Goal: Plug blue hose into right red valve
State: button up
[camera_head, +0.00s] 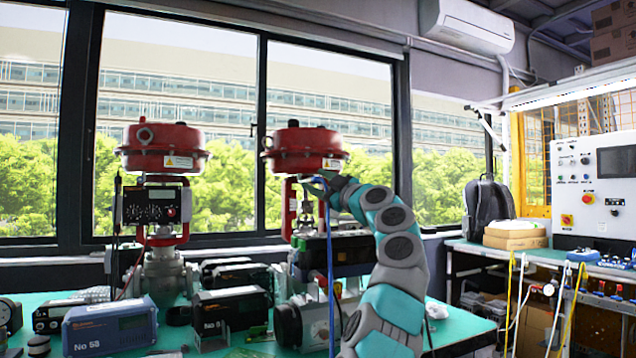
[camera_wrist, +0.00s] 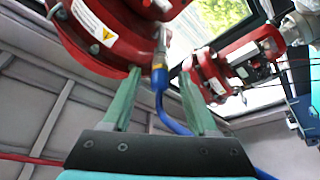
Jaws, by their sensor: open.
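The right red valve (camera_head: 304,148) stands on its metal body on the green table, and its red head fills the upper left of the wrist view (camera_wrist: 105,35). The blue hose (camera_head: 330,260) hangs down below this head. In the wrist view the blue hose (camera_wrist: 158,82) ends in a metal connector that points up and meets the underside of the red head near its edge. I cannot tell how deep it sits. My gripper (camera_wrist: 161,73) is open, with one green finger on each side of the hose, apart from it. My gripper (camera_head: 322,183) is partly hidden in the head view.
The left red valve (camera_head: 163,147) stands to the left with a gauge box in front. Several boxed devices, such as a blue one (camera_head: 110,326), crowd the green table (camera_head: 462,326). A side bench with a backpack (camera_head: 487,208) and a control panel is at the right.

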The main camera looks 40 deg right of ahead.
jog(key=b+v, duration=0.3)
jog(key=v, duration=0.4)
jog(key=shift+s, duration=0.35)
jog(key=shift+f, duration=0.1)
